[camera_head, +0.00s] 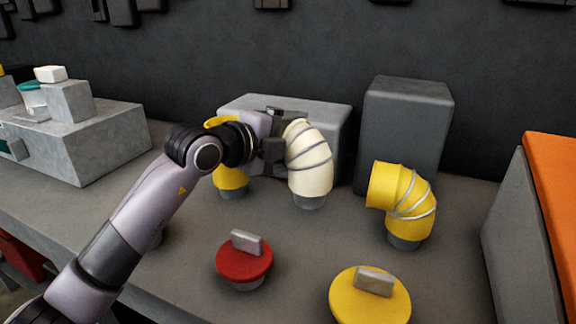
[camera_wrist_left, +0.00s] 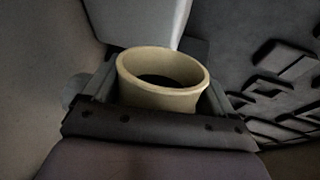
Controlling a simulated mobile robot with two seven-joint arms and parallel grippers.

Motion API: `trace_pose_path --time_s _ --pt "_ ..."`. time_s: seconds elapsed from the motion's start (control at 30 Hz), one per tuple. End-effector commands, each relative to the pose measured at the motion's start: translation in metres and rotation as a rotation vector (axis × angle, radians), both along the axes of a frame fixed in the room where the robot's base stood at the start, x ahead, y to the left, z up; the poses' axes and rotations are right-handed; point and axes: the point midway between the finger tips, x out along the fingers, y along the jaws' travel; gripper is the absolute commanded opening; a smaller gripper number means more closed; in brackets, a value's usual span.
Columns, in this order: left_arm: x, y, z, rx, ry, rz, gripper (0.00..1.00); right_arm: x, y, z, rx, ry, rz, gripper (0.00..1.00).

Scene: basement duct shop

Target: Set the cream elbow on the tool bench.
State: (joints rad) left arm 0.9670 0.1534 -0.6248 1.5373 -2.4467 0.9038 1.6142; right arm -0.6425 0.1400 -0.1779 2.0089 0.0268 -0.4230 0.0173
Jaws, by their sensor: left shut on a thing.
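The cream elbow (camera_head: 311,165), ringed with grey bands and with a grey collar at its lower end, is in the middle of the head view. My left gripper (camera_head: 278,138) is shut on it from the left. In the left wrist view the round open mouth of the cream elbow (camera_wrist_left: 163,82) shows between the two fingers. The elbow is upright over a grey bench top (camera_head: 310,240); I cannot tell whether its collar touches the surface. My right gripper is not in view.
A yellow elbow (camera_head: 407,204) stands to the right, and another yellow piece (camera_head: 230,178) is partly hidden behind my arm. Red (camera_head: 244,264) and yellow (camera_head: 345,300) handled caps are in front. Grey blocks (camera_head: 408,125) stand behind. An orange-topped box (camera_head: 555,180) is at right.

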Motion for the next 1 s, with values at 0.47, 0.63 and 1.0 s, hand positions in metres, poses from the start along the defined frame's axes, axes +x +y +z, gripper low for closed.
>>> trace_pose_path --time_s 0.47,0.63,1.0 --pt "0.0 0.0 -0.051 -0.001 -0.002 0.0 0.49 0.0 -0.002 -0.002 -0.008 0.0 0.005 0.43" --pt "0.0 0.0 -0.052 -0.001 -0.003 0.0 0.49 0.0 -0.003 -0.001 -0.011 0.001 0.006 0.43" --pt "0.0 0.0 -0.056 0.001 -0.001 0.0 1.0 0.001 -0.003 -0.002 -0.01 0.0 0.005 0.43"
